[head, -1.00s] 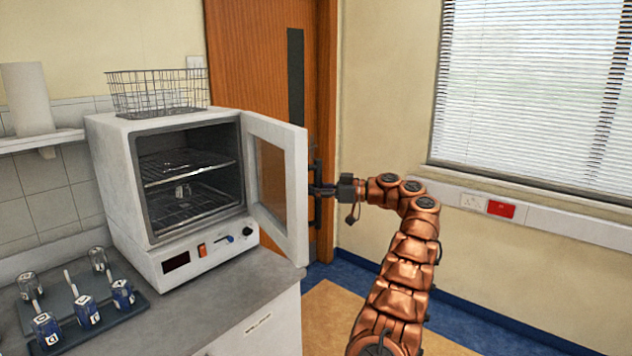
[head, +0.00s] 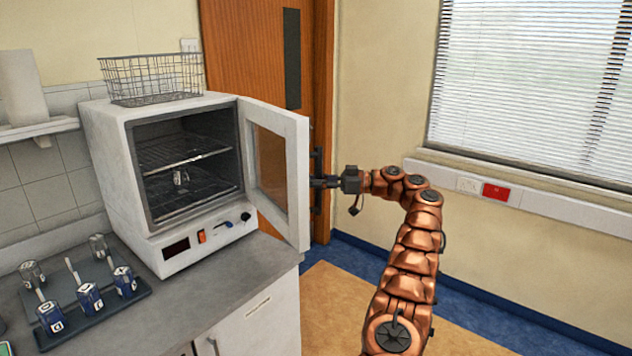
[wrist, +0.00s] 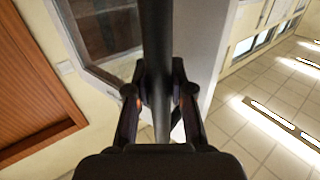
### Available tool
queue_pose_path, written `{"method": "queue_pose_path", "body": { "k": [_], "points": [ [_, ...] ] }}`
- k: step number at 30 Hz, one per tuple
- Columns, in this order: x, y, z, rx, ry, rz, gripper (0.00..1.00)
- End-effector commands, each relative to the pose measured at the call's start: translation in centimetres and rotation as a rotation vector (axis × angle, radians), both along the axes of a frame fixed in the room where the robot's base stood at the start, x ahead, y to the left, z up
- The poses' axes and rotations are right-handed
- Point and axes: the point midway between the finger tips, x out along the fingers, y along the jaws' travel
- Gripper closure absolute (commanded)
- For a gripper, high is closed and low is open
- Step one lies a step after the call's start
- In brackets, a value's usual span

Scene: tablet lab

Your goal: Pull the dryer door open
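The white dryer (head: 140,225) stands on the bench at the left of the head view. Its door (head: 298,180), a white frame with a brown-tinted window, stands wide open, swung out to the right. The dark vertical door handle (head: 317,165) is on the door's outer side. My gripper (head: 326,182) is at this handle, on the right of the door. In the wrist view my gripper (wrist: 160,95) has its two fingers on either side of the dark handle bar (wrist: 157,40), closed on it.
Inside the dryer are wire shelves with a small glass item (head: 181,177). A wire basket (head: 150,78) sits on top. A dark tray (head: 140,290) with several blue-labelled bottles lies on the bench in front. A wooden door (head: 240,50) and wall are behind; floor right of the bench is clear.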

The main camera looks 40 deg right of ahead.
Motion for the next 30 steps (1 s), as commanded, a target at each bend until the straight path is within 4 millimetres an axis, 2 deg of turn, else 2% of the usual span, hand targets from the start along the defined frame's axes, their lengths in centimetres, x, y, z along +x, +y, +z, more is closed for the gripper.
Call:
{"method": "queue_pose_path", "body": {
  "k": [1,7,8,30],
  "points": [
    [-0.30,-0.54,-0.53,0.001,0.009,-0.006,0.74],
    [-0.05,-0.03,-0.24,0.001,0.004,-0.001,0.53],
    [-0.03,-0.01,-0.20,0.000,0.004,-0.001,0.53],
    [0.19,-0.02,0.02,-0.026,0.007,-0.043,0.53]
  ]
}}
